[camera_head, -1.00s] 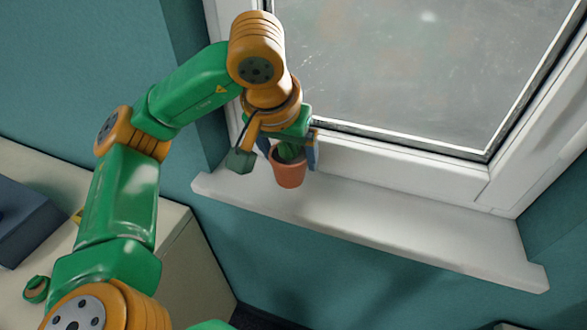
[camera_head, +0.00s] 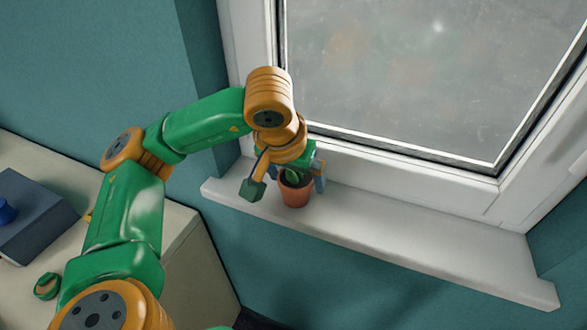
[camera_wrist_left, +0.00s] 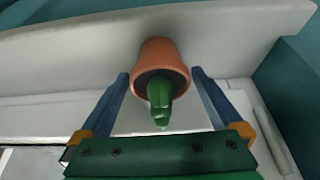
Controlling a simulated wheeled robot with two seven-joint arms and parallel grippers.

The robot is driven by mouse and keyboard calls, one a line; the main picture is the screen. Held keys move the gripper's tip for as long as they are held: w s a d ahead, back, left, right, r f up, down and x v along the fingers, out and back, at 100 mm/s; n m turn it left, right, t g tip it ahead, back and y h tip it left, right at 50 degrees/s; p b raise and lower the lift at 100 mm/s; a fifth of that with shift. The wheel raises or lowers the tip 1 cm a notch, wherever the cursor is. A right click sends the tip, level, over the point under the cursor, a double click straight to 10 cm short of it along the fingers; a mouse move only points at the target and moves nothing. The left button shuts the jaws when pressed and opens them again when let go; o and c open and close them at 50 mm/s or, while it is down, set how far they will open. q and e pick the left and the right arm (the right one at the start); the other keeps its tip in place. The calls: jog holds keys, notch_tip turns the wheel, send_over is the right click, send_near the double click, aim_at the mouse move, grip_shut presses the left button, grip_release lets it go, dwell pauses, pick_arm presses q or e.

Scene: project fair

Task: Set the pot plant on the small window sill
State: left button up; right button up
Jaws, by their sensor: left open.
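The pot plant, a terracotta pot (camera_head: 296,194) with a green cactus-like plant, stands upright on the left part of the white window sill (camera_head: 400,235). My left gripper (camera_head: 297,180) is open around it, with one blue finger on each side. In the left wrist view, the pot (camera_wrist_left: 160,54) sits between the tips of the open left gripper (camera_wrist_left: 160,75), with a gap visible on both sides. The pot's base appears to rest on the sill. My right gripper is not in view.
A closed window (camera_head: 420,70) in a white frame rises behind the sill. The sill to the right of the pot is bare. At left, a pale cabinet top (camera_head: 110,195) holds a dark blue box (camera_head: 35,215) and a small green and orange ring-like object (camera_head: 47,286).

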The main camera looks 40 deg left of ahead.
pick_arm(q)
jog(key=p+v, duration=0.3)
jog(key=v, duration=0.9)
